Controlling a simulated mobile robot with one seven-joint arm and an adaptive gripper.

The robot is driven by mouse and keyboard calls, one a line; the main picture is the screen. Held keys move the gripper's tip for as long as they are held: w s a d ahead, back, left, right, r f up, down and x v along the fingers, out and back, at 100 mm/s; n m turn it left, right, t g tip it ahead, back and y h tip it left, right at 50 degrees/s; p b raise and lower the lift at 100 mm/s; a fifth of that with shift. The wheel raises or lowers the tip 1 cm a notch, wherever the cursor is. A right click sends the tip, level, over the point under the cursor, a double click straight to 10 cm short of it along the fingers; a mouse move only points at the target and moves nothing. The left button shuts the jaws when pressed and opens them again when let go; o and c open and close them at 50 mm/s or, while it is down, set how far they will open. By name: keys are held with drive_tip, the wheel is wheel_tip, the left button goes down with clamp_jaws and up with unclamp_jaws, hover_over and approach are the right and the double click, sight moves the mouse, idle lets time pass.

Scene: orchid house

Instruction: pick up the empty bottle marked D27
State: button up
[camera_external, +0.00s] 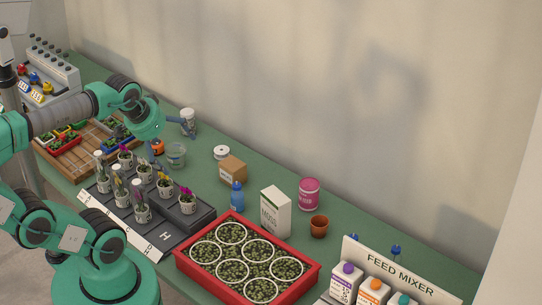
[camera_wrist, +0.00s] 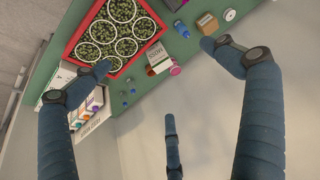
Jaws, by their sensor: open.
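No marking D27 is readable in either view, so I cannot tell which bottle carries it. In the external view, white bottles with a purple cap (camera_external: 344,285), an orange cap (camera_external: 371,293) and a teal cap (camera_external: 400,302) stand at the FEED MIXER sign, cut by the lower edge. They also show small beside the sign in the wrist view (camera_wrist: 92,104). A small blue bottle (camera_external: 236,197) stands mid-bench. My gripper (camera_external: 168,138) is over the bench's far left part, its dark blue fingers spread. In the wrist view my gripper (camera_wrist: 165,75) is open, with nothing between its fingers.
A red tray (camera_external: 207,277) of white-ringed pots fills the front middle. A white carton (camera_external: 275,212), pink tin (camera_external: 309,193), clay pot (camera_external: 318,226) and cardboard box (camera_external: 232,170) stand behind. Potted orchids (camera_external: 142,200) stand on a dark stepped rack left. Bare green bench (camera_external: 350,220) lies toward the wall.

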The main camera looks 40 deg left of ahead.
drive_tip(key=c, duration=0.7)
